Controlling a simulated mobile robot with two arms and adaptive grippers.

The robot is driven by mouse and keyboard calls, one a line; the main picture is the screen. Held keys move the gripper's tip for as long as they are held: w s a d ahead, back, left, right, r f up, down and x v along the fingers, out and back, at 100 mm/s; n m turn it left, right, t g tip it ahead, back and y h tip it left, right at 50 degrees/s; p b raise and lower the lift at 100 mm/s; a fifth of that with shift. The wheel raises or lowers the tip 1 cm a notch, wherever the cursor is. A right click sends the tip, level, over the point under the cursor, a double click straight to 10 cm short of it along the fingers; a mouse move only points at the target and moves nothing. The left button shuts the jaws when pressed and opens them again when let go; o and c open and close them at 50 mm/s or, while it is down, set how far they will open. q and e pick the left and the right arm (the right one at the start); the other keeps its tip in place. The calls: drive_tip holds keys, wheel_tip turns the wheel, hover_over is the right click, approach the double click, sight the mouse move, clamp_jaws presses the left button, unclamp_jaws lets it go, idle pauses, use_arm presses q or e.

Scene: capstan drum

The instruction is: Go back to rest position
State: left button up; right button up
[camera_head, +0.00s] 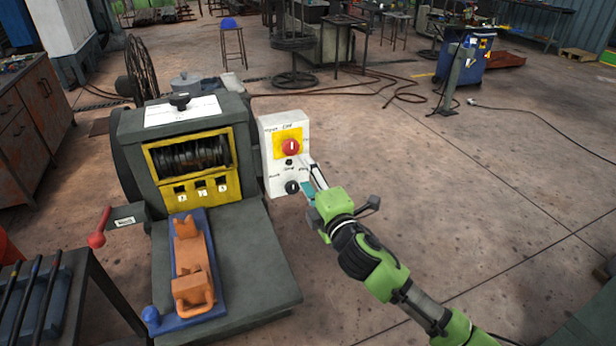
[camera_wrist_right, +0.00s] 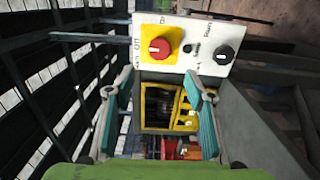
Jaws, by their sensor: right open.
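My right gripper (camera_head: 313,184) is on the green arm that comes in from the lower right in the head view. It sits just right of the white control box (camera_head: 271,168) with the red knob (camera_head: 291,147) on a yellow plate. In the right wrist view my right gripper (camera_wrist_right: 160,115) shows its two teal-padded fingers wide apart, with nothing between them. The control box also shows there (camera_wrist_right: 200,47), beyond the fingers, with the red knob (camera_wrist_right: 160,48) and a black knob (camera_wrist_right: 224,54). My left gripper is not in view.
The grey capstan machine (camera_head: 240,250) stands left of my right arm, with a yellow-framed drum window (camera_head: 190,160) and an orange part (camera_head: 190,262) on a blue plate. A red-knobbed lever (camera_head: 97,239) juts out at its left. Open floor (camera_head: 480,190) lies to the right.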

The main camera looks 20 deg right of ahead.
idle(0.4)
drive_tip(key=s+d+f+m+g+h, duration=0.1)
drive_tip(key=s+d+f+m+g, duration=0.1)
drive_tip(key=f, duration=1)
drive_tip(key=s+d+f+m+g, duration=0.2)
drive_tip(key=f+g, duration=0.1)
drive_tip(key=f, duration=1)
drive_tip(key=s+f+m+g, duration=0.2)
drive_tip(key=s+f, duration=0.3)
drive_tip(key=f, duration=0.3)
drive_tip(key=s+f+m+g, duration=0.15)
drive_tip(key=s+f, duration=0.25)
drive_tip(key=f, duration=0.4)
drive_tip(key=s+a+f+m+g, duration=0.1)
drive_tip(key=s+f+m+g, duration=0.1)
drive_tip(key=s+f, duration=0.6)
drive_tip(key=s+a+f+m+g, duration=0.1)
drive_tip(key=s+f+m+g, duration=0.2)
drive_tip(key=s+f, duration=0.5)
drive_tip(key=s+a+f+m+g, duration=0.1)
drive_tip(key=s+f+m+g, duration=0.2)
drive_tip(key=s, duration=2.5)
wheel_tip(320, 180, down, 6)
drive_tip(key=shift+s+r+m, duration=0.25)
drive_tip(key=shift+s+m, duration=0.05)
drive_tip(key=shift+m, duration=0.05)
drive_tip(key=shift+g, duration=0.25)
